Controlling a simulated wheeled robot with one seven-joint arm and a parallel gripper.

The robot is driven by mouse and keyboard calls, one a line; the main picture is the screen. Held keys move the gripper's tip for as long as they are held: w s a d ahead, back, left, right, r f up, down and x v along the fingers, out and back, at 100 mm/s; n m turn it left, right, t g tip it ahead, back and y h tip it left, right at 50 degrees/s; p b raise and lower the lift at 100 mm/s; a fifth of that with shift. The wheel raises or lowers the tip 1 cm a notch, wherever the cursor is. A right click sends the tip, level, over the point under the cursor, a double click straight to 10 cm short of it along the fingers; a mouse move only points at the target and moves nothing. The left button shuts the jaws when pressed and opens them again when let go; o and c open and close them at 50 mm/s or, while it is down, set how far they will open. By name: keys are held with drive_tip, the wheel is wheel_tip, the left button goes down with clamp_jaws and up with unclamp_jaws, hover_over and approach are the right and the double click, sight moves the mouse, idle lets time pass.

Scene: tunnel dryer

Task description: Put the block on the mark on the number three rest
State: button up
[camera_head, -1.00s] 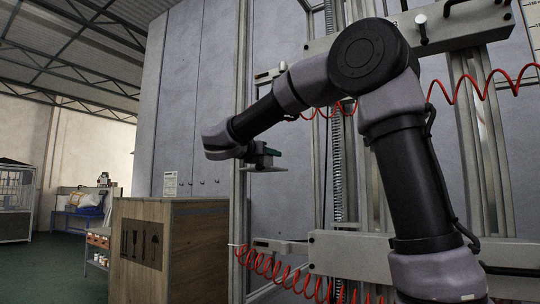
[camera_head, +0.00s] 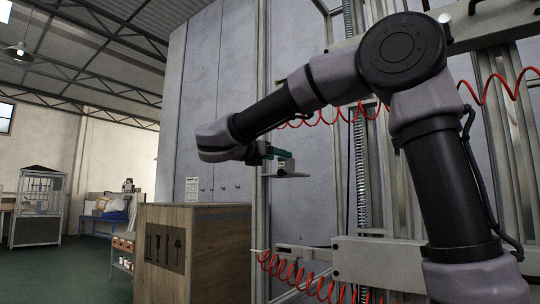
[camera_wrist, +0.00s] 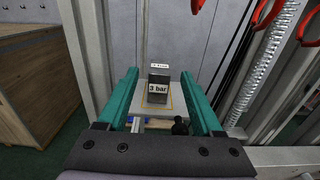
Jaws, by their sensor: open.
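A dark block (camera_wrist: 158,77) with a white label reading "3 bar" stands upright on a light plate, the rest (camera_wrist: 174,103), in the wrist view. It stands within a yellow outlined mark (camera_wrist: 171,107). A small white tag behind it seems to read "3 Rest". My gripper (camera_wrist: 158,71) is open, with a teal finger on each side of the block in the picture and gaps on both sides. In the head view my gripper (camera_head: 269,151) is just left of the block (camera_head: 286,165) on the rest (camera_head: 293,175). The block's far side is hidden.
A wooden crate (camera_head: 194,262) stands at lower left of the rest. Tall grey panels (camera_head: 210,100) stand behind. The floor at far left is open.

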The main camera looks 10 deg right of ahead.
drive_tip(key=shift+v, duration=1.7)
